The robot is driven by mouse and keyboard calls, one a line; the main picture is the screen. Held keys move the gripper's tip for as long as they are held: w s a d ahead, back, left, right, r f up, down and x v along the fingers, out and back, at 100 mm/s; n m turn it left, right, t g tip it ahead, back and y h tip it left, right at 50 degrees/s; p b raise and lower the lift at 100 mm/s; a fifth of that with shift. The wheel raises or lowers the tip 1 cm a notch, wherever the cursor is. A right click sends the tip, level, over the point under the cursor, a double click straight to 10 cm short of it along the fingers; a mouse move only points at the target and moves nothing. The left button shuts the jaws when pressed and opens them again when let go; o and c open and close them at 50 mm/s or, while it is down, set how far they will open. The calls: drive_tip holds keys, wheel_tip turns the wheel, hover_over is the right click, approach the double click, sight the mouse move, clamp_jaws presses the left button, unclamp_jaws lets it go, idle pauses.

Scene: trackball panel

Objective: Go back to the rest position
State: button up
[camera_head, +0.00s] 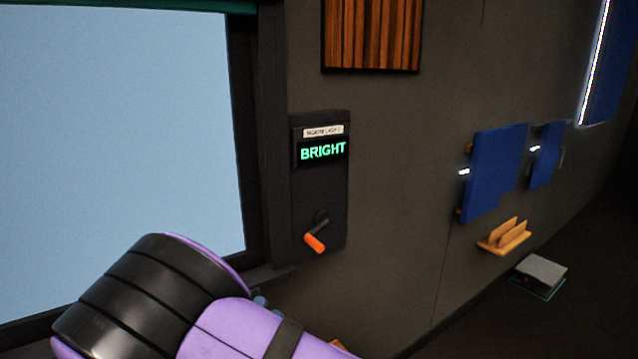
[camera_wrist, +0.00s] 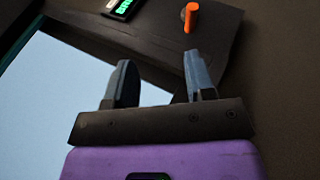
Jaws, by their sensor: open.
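My gripper (camera_wrist: 160,80) is open and empty in the wrist view, its two grey-blue fingers apart and pointing toward the wall. In the head view my purple and black arm fills the lower left, and the gripper is mostly hidden behind it. A dark wall panel (camera_head: 321,190) carries a lit green display reading BRIGHT (camera_head: 323,150) and an orange-tipped handle (camera_head: 314,243). In the wrist view the orange handle (camera_wrist: 190,17) shows beyond the right fingertip, with a visible gap from the fingers. The display (camera_wrist: 124,7) shows at the top.
A large pale-blue window (camera_head: 120,130) with a dark frame lies left of the panel. Blue wall panels (camera_head: 495,170), a wooden rack (camera_head: 504,236) and a grey box (camera_head: 541,271) are to the right. A slatted wooden panel (camera_head: 372,35) hangs above. The wall between is bare.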

drive_tip(key=w+d+r+m+g+h, duration=0.1)
drive_tip(key=d+r+m+g, duration=0.1)
drive_tip(key=d+r+g, duration=0.4)
drive_tip(key=w+d+r+m+g, duration=0.1)
drive_tip(key=d+r+m+g, duration=0.2)
drive_tip(key=d, duration=0.5)
drive_tip(key=w+d+r+m+g+h, duration=0.1)
drive_tip(key=w+d+r+m+g, duration=0.1)
drive_tip(key=d+r+g, duration=0.35)
drive_tip(key=s+d+r+m+g+y, duration=0.2)
drive_tip(key=s+d+r+g+y, duration=0.1)
drive_tip(key=d, duration=0.4)
drive_tip(key=s+d+r+m+g+y, duration=0.1)
drive_tip(key=s+d+r+g+y, duration=0.2)
drive_tip(key=d, duration=0.5)
drive_tip(key=s+d+r+m+t+y, duration=0.1)
drive_tip(key=s+d+r+t+y, duration=0.1)
drive_tip(key=s, duration=0.4)
drive_tip(key=s+d+r+m+t+y, duration=0.1)
drive_tip(key=s+d+r+t+y, duration=0.1)
drive_tip(key=s, duration=0.4)
drive_tip(key=s+d+r+m+t+y, duration=0.2)
drive_tip(key=s+r+y, duration=0.1)
drive_tip(key=s+y, duration=0.2)
drive_tip(key=shift+s+d+r+y, duration=0.15)
drive_tip(key=shift+s+d+y, duration=0.2)
drive_tip(key=shift+s, duration=0.7)
